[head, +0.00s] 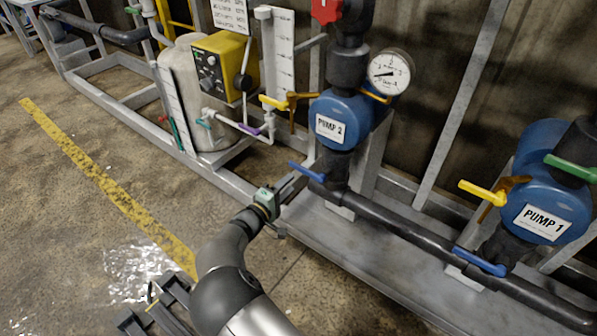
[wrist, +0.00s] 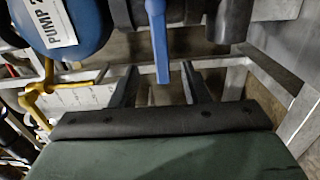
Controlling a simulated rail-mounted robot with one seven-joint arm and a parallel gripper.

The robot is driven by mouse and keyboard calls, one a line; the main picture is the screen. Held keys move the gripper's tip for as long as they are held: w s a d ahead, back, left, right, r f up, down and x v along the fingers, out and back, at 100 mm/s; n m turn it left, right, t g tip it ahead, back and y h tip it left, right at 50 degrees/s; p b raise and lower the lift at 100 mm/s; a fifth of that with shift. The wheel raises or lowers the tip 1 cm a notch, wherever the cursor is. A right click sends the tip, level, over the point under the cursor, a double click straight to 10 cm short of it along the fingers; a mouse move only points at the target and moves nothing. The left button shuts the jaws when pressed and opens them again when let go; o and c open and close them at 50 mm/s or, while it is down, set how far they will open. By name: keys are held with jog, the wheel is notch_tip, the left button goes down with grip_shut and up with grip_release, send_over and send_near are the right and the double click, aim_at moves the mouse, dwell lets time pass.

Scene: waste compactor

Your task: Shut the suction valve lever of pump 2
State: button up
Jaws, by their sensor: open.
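The blue pump (head: 343,122) labelled PUMP 2 stands at the centre of the head view; its label also shows in the wrist view (wrist: 57,22). A blue lever (head: 306,171) sits low on the black pipework below it, pointing up-left, roughly in line with the pipe in the picture. My gripper (head: 290,187) is open just below and left of this lever. In the wrist view the blue lever (wrist: 158,45) hangs down, and its free end shows between my two fingers (wrist: 160,70), with a gap on each side. Whether it touches anything in depth cannot be told.
A yellow lever (head: 275,102) is left of pump 2 and a red handwheel (head: 326,10) above it. Pump 1 (head: 541,212) has yellow, green and blue levers at right. The grey frame rail (head: 225,180) runs below my gripper. The floor at left is open.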

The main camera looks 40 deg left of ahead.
jog(key=s+d+p, duration=0.1)
jog(key=s, duration=0.7)
jog(key=shift+s+p, duration=0.35)
jog(key=shift+s, duration=0.05)
